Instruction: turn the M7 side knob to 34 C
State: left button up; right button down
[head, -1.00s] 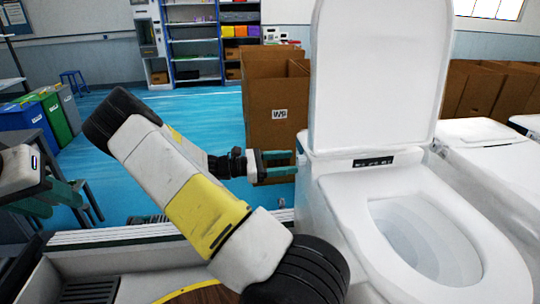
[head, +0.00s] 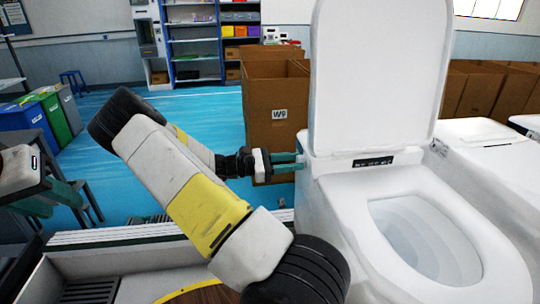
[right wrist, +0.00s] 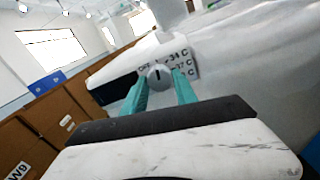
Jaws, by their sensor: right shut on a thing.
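The M7 side knob (right wrist: 158,77) is a small round grey dial with a dark pointer line, on the side of the white toilet (head: 313,195). A white label (right wrist: 181,60) beside it reads OFF, 34 C, 37 C and a lower, partly hidden C mark. The pointer stands nearly upright in the right wrist view, between OFF and 34 C. My right gripper (right wrist: 159,90) is shut on the knob, one teal finger on each side. In the head view its fingertips (head: 299,161) meet the toilet's left side. My left gripper (head: 55,200) hangs empty at far left, teal fingers apart.
The toilet's raised lid (head: 370,80) stands above the knob side. A cardboard box (head: 275,115) marked W9 stands behind my right gripper. Another white toilet (head: 490,150) is at right. Blue floor is clear between the bins (head: 50,110) and the box.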

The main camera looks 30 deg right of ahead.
jog(key=shift+m, duration=0.3)
jog(key=shift+w+m, duration=0.1)
jog(key=shift+m, duration=3.4)
jog(key=c, duration=1)
grip_release()
jog(key=shift+o, duration=0.2)
jog(key=v, duration=0.8)
